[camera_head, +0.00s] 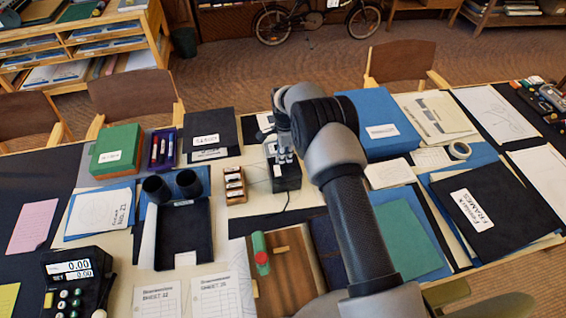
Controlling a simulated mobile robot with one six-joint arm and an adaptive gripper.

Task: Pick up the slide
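I cannot clearly make out the slide in the camera_head view. A small wooden rack (234,186) with pale-marked sections stands in the middle of the table. My gripper (284,152) points down just right of the rack, over a small black device (288,180) with a cord. The wrist and its small size hide the fingertips, so I cannot tell whether they are open or hold anything. Whether it touches the device is also unclear.
A black tray (184,238) and dark twin cylinders (188,184) stand left of the rack. A green box (116,150) and blue box (381,120) stand farther back. A wooden board (285,268) lies in front. A calculator (76,281) sits at front left.

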